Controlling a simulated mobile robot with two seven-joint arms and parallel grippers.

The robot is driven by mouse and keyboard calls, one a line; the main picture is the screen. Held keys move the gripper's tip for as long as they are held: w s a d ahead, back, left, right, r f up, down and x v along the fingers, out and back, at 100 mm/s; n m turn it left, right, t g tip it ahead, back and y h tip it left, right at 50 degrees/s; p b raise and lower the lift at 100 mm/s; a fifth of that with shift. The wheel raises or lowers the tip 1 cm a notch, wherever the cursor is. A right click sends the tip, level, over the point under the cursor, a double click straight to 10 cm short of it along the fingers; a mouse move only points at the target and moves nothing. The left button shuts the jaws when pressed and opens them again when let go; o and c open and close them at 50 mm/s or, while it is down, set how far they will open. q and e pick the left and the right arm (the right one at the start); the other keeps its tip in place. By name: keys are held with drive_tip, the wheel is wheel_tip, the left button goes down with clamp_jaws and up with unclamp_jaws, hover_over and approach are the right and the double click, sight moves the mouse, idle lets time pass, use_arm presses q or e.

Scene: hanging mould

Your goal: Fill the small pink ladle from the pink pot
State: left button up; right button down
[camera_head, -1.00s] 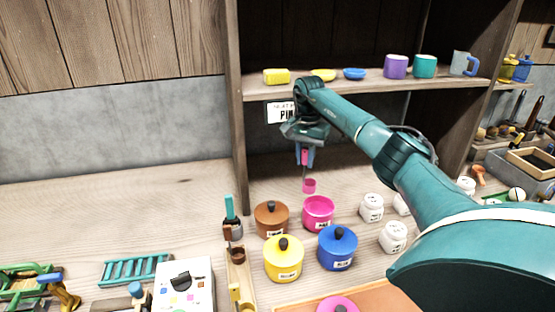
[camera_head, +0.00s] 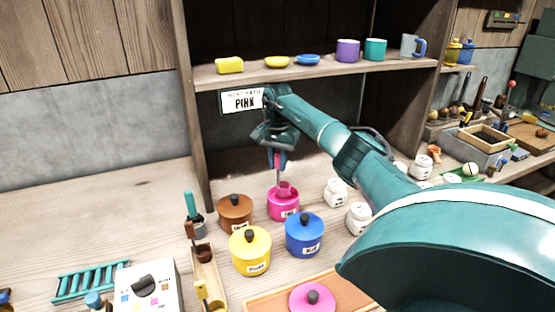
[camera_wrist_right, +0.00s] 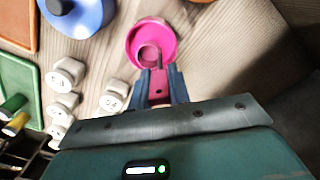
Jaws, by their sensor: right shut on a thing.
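The open pink pot (camera_head: 283,208) stands on the bench behind the blue pot, with a label on its front. My right gripper (camera_head: 277,161) is above it, shut on the handle of the small pink ladle (camera_head: 283,187). The ladle hangs upright, its cup at the pot's mouth. In the right wrist view the ladle's cup (camera_wrist_right: 149,55) lies within the outline of the pink pot (camera_wrist_right: 168,38), below the gripper (camera_wrist_right: 158,92). The depth of the cup and its contents cannot be told. My left gripper is not in view.
Lidded brown (camera_head: 235,212), yellow (camera_head: 250,251) and blue (camera_head: 305,235) pots stand close by. White jars (camera_head: 336,192) are to the right. A pink lid (camera_head: 312,298) lies on an orange tray (camera_head: 262,304). A shelf (camera_head: 330,77) with cups overhangs behind.

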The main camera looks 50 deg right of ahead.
sight(278, 185)
wheel_tip(278, 185, down, 3)
drive_tip(key=shift+r+b, duration=0.15)
drive_tip(key=shift+b, duration=0.5)
drive_tip(key=shift+f+b, duration=0.95)
drive_tip(key=shift+f, duration=0.5)
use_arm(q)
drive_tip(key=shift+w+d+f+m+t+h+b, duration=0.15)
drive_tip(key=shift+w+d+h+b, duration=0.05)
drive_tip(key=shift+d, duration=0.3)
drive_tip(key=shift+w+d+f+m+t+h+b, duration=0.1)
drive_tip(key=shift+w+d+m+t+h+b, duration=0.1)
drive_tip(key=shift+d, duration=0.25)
use_arm(e)
drive_tip(key=shift+f, duration=0.65)
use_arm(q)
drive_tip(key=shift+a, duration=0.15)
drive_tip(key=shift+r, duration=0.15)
use_arm(e)
drive_tip(key=shift+r, duration=0.15)
